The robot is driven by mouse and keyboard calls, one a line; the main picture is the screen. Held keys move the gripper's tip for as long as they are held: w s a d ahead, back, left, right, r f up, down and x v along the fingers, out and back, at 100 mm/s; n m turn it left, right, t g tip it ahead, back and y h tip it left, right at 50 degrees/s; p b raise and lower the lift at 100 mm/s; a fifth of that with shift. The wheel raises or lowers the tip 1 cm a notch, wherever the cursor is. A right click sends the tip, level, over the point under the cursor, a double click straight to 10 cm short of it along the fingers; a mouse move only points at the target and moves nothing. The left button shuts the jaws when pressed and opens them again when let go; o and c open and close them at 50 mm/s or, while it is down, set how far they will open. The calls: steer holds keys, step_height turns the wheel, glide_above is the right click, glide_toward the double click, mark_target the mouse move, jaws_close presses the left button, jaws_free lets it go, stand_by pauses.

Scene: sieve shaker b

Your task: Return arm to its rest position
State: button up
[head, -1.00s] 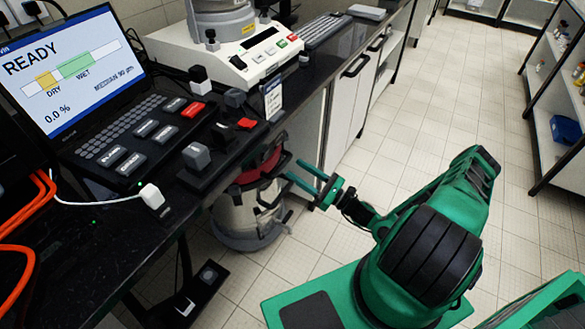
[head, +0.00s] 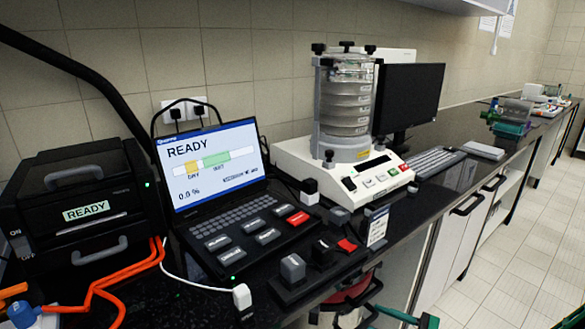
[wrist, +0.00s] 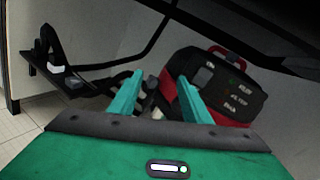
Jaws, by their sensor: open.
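My gripper (wrist: 153,98) shows in the wrist view with its two teal fingers spread apart and nothing between them. In the head view my gripper (head: 392,315) shows only in part at the bottom edge, below the bench front. In the wrist view a red and black vacuum unit (wrist: 222,88) with a small button panel is beyond the fingers, mostly to the right. In the head view the vacuum's red top (head: 350,291) shows under the bench. Most of my arm is outside the head view.
The black bench (head: 435,140) carries a laptop (head: 212,165) reading READY, a black printer-like unit (head: 80,205), a sieve shaker (head: 345,110), a monitor (head: 410,98) and a keyboard (head: 433,162). Orange hoses (head: 115,285) lie at the left. Tiled floor (head: 500,265) is clear at the right.

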steer(key=s+d+r+n+g+h, duration=0.8)
steer(key=s+n+g, duration=0.2)
steer(key=s+n, duration=0.1)
steer(key=s+d+r+n+h, duration=0.1)
steer(key=s+d+r+h, duration=0.2)
steer(key=s+r, duration=0.5)
steer(key=s+d+r+n+t+h, duration=0.1)
steer(key=s+r, duration=0.6)
steer(key=r, duration=0.7)
steer(key=shift+s+d+n+h, duration=0.35)
steer(key=shift+d+n+h, duration=0.15)
steer(key=shift+d+h, duration=1)
steer(key=shift+a, duration=0.25)
